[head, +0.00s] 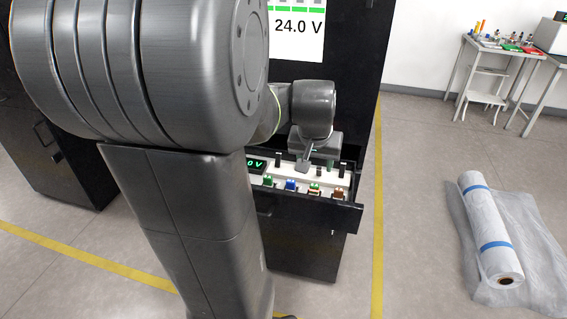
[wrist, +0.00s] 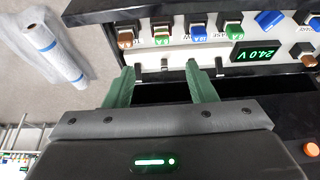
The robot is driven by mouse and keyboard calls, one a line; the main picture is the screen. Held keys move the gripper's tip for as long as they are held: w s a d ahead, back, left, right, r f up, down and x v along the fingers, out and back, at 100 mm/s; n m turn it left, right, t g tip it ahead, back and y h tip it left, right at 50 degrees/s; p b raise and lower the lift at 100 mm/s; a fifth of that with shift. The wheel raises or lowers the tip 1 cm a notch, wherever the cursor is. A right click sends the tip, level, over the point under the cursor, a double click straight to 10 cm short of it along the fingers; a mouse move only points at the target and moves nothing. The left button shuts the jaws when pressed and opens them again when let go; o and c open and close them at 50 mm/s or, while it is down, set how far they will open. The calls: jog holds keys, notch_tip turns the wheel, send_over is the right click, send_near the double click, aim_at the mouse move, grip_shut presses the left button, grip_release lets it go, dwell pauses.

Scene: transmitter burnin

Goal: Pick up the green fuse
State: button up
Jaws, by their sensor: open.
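The green fuse (head: 268,182) sits at the left end of a row of coloured fuses on a white panel in the open drawer. In the wrist view the green fuse (wrist: 230,30) is near the top, beyond and to the right of the fingertips. My gripper (wrist: 160,67) is open with nothing between its two green fingers, apart from the fuses. In the head view my gripper (head: 306,160) is over the drawer, to the right of the green fuse and partly hidden by my arm.
The drawer front (head: 318,212) is an edge near the fuses. A plastic-wrapped roll (head: 489,225) lies on the floor.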

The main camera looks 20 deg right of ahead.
send_over(315, 185)
jog(key=s+a, duration=0.2)
jog(key=s, duration=0.1)
notch_tip(315, 185, down, 7)
jog(key=shift+w+d+x, duration=0.1)
jog(key=shift+x, duration=1.5)
jog(key=shift+w+d+x, duration=0.1)
jog(key=shift+w+x, duration=0.05)
jog(key=shift+x, duration=1.4)
jog(key=shift+r, duration=0.15)
jog(key=c, duration=1.1)
